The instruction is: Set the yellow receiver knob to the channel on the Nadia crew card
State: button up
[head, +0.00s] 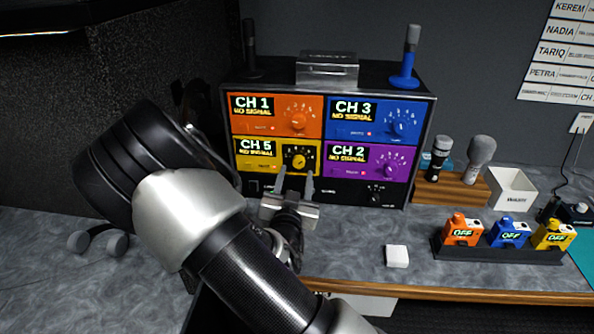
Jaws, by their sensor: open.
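The yellow receiver (258,153) is at the lower left of the rack and reads CH 5, NO SIGNAL.
The orange receiver (275,114) is above the yellow one, the blue (376,118) and purple (368,160) receivers to the right. A black tray (480,255) holds several packs reading OFF. Handheld microphones stand on a wooden block (455,189). A white block (397,256) lies on the counter.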

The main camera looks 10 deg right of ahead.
aim_at(298, 165)
jog(key=shift+x, duration=1.7)
jog(key=c, duration=1.1)
jog(key=shift+o, duration=0.2)
jog(key=shift+f, duration=0.1)
